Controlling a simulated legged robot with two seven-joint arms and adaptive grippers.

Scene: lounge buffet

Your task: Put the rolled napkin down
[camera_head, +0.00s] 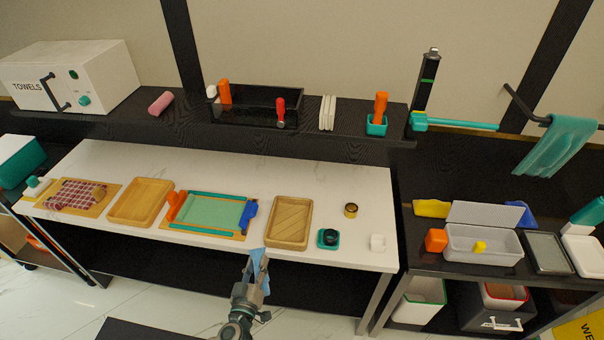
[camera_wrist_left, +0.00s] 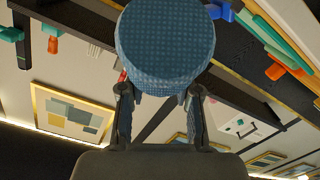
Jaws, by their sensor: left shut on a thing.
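The rolled napkin (camera_head: 258,262) is blue and sits in my left gripper (camera_head: 255,281), in front of the white counter's front edge. In the left wrist view the blue textured roll (camera_wrist_left: 165,42) shows its round end, held between the two fingers of my left gripper (camera_wrist_left: 160,98). The gripper is shut on it. The white counter (camera_head: 335,210) holds a wooden tray (camera_head: 142,222) on the left and another wooden tray (camera_head: 308,222) right of centre. My right gripper is not in view.
A green mat in a teal-edged frame (camera_head: 212,212) lies between the trays, with a blue piece (camera_head: 248,217) at its right. The counter's back strip is clear.

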